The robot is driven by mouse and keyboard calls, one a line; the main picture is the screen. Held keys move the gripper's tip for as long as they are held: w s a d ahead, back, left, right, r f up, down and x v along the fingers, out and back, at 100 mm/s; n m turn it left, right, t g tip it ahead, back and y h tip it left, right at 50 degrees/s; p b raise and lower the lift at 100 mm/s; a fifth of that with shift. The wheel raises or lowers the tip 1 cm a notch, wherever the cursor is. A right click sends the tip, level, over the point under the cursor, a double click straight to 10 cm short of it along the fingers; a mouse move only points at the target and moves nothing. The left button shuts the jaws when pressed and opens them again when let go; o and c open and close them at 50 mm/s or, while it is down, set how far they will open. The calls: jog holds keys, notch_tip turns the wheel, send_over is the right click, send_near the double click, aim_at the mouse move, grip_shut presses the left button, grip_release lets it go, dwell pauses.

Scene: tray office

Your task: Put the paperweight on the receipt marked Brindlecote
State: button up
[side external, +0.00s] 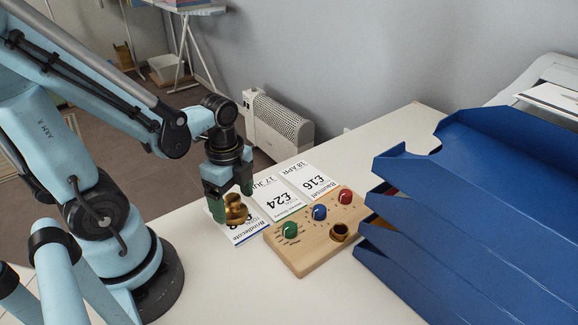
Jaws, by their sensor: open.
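The brass-coloured paperweight (236,212) is at the receipt marked Brindlecote (250,238), the leftmost of three white receipts. It covers part of that receipt's print and appears to stand on it, though its base contact is hard to make out. My gripper (232,199) is right over the paperweight, pointing down. Its green-tipped fingers are open on either side of the paperweight's upper part. I cannot tell whether a finger touches it.
The middle receipt (281,200), reading £24, and the right receipt (312,182), reading £16, lie alongside. A wooden board (310,257) with green, blue and red knobs and a dark round socket lies in front. Blue stacked trays (480,200) fill the right. The table's front is clear.

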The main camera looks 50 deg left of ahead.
aim_at(237, 196)
jog(key=shift+r, duration=5)
jog(key=shift+w+d+n+t, duration=0.2)
jog(key=shift+w+n+t, duration=0.2)
jog(key=shift+n, duration=0.3)
jog(key=w+d+n+t, duration=0.3)
jog(key=w+n+t, duration=0.3)
jog(key=n, duration=0.6)
jog(key=shift+d+r, duration=0.25)
jog(key=shift+r, duration=0.15)
jog(key=shift+w, duration=0.1)
